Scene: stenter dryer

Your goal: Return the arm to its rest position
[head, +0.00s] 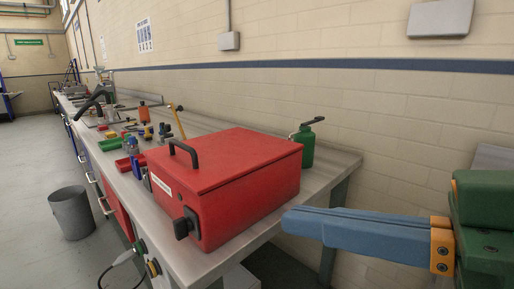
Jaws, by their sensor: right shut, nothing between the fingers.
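My right gripper (300,222) comes in from the right edge, with blue fingers, orange mounts and a green body. Its fingers are shut with nothing between them and point left. In the picture the fingertips are just right of the red box (235,160) and in front of the bench's right end. I cannot tell exactly how far apart the fingertips and the bench are. My left gripper is not in view.
The long grey bench (335,168) runs along the brick wall, carrying the red box, a green can (306,148), an orange bottle (144,113) and small tools. A grey bin (72,213) stands on open floor at left.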

